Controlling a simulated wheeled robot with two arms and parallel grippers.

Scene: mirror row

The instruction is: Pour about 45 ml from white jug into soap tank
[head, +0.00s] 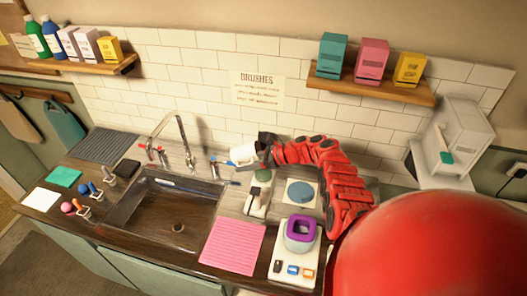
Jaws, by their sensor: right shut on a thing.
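My right gripper (264,151), at the end of the red arm, is shut on the small white jug (243,155). The jug is behind the counter's middle, close to the tiled wall and right of the faucet. It looks slightly tilted; its contents cannot be seen. A grey container with a purple square rim (300,228) and a dark opening stands on a white base with coloured buttons, front right of the jug. It may be the soap tank, but no label confirms this. My left gripper is not in view.
The sink (165,210) and tall faucet (172,128) are left of the jug. A pink mat (232,246), a blue disc (300,193) and a small white stand (256,203) occupy the counter. A shelf (370,86) with boxes hangs above my right arm.

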